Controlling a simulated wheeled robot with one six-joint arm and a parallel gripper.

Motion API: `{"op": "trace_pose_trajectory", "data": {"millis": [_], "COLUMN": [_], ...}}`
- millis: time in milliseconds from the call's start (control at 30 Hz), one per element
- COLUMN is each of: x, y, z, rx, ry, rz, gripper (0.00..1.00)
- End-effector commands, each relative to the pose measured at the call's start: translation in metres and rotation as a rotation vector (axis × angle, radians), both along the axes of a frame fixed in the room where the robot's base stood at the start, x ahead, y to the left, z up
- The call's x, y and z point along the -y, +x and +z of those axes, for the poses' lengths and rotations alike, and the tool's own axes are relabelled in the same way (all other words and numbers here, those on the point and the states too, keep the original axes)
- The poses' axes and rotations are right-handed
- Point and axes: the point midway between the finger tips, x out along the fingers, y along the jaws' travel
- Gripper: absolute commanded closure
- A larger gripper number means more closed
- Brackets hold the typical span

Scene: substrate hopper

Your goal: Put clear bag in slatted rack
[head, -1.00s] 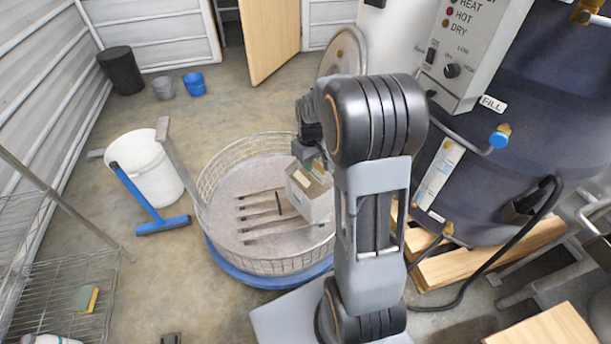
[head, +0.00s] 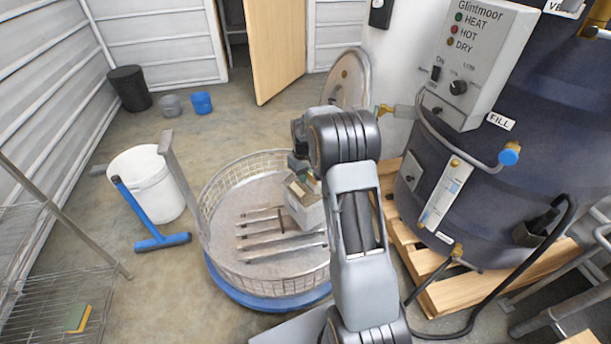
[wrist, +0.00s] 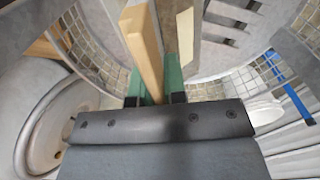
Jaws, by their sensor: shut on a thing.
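The clear bag (head: 305,206), a pale block-like pack with a tan top and a light label, is at the right side of the wire basket in the head view. My gripper (head: 301,165) is just above it, partly hidden by my arm. In the wrist view my green fingertips (wrist: 155,85) are shut on a tan upright part of the bag (wrist: 146,45). The slatted rack (head: 268,243), several thin grey bars, lies on the basket floor left of the bag. I cannot tell whether the bag touches it.
The round wire basket (head: 222,190) has a blue base (head: 270,298) and a tall upright handle. A dark drum (head: 480,195) on a wooden pallet (head: 460,290) blocks the right. Floor behind the basket is open.

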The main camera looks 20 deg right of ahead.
Motion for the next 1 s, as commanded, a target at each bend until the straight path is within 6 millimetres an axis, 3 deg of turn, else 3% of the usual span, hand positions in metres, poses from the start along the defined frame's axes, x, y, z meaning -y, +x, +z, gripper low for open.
{"op": "trace_pose_trajectory", "data": {"millis": [300,767,800,1000], "x": [0.001,0.001,0.001,0.001], "y": [0.006,0.006,0.005,0.004], "z": [-0.033,-0.037,-0.040,-0.040], "rx": [0.002,0.004,-0.001,-0.001], "ry": [-0.001,-0.001,0.000,0.000], "rz": [0.000,0.000,0.000,0.000], "gripper": [1.00,1.00,0.87,0.68]}}
